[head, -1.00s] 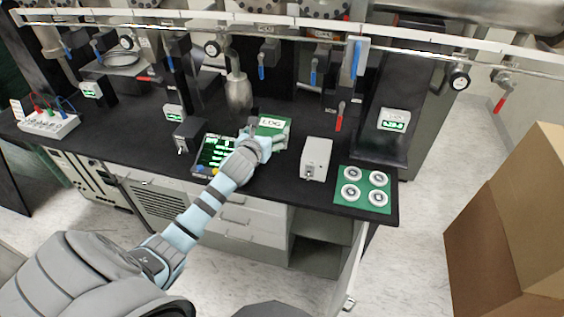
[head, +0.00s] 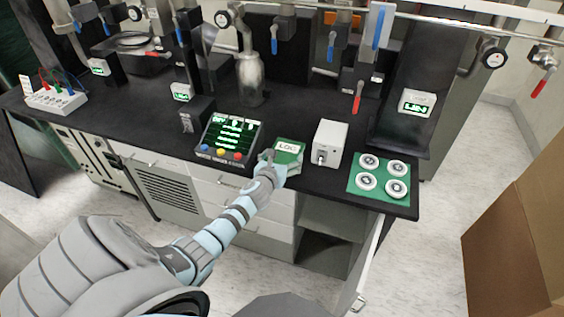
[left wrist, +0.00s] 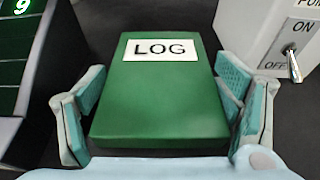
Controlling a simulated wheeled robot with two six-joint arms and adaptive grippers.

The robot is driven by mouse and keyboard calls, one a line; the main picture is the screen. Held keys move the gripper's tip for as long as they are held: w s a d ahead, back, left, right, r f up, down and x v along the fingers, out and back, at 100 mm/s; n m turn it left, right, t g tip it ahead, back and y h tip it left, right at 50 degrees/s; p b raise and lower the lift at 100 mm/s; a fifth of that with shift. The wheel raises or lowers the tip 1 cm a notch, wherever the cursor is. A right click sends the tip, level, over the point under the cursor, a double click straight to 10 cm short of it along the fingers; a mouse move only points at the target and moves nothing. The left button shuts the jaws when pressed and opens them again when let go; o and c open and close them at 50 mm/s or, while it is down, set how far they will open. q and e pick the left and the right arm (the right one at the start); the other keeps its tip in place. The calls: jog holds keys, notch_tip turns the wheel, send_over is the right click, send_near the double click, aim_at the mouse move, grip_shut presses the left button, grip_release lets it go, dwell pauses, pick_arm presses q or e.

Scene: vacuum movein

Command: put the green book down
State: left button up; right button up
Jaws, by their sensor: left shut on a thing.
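The green book (head: 287,148), with a white LOG label, is at the front part of the black bench top (head: 330,185), between a control panel and a white box. My left gripper (head: 272,165) comes from the front and is shut on it. In the left wrist view the green book (left wrist: 163,100) lies between the two fingers of my left gripper (left wrist: 165,115), one at each side, label facing up. I cannot tell whether the book touches the bench top. My right gripper is not in view.
The control panel (head: 228,138) with a lit screen stands left of the book. The white switch box (head: 328,143) stands close on the right, and a green plate (head: 380,178) with round discs lies beyond it. A pipe with valves runs along the back. A cardboard box (head: 515,220) stands at right.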

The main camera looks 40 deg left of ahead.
pick_arm(q)
jog(key=shift+s+r, duration=0.1)
jog(key=shift+s, duration=0.2)
jog(key=shift+s+r, duration=0.1)
jog(key=shift+s, duration=0.05)
jog(key=shift+c, duration=0.2)
jog(key=o, duration=1.4)
jog(key=shift+a+f, duration=0.1)
jog(key=shift+f, duration=0.2)
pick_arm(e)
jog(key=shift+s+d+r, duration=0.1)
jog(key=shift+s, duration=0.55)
pick_arm(q)
jog(key=shift+r, duration=0.1)
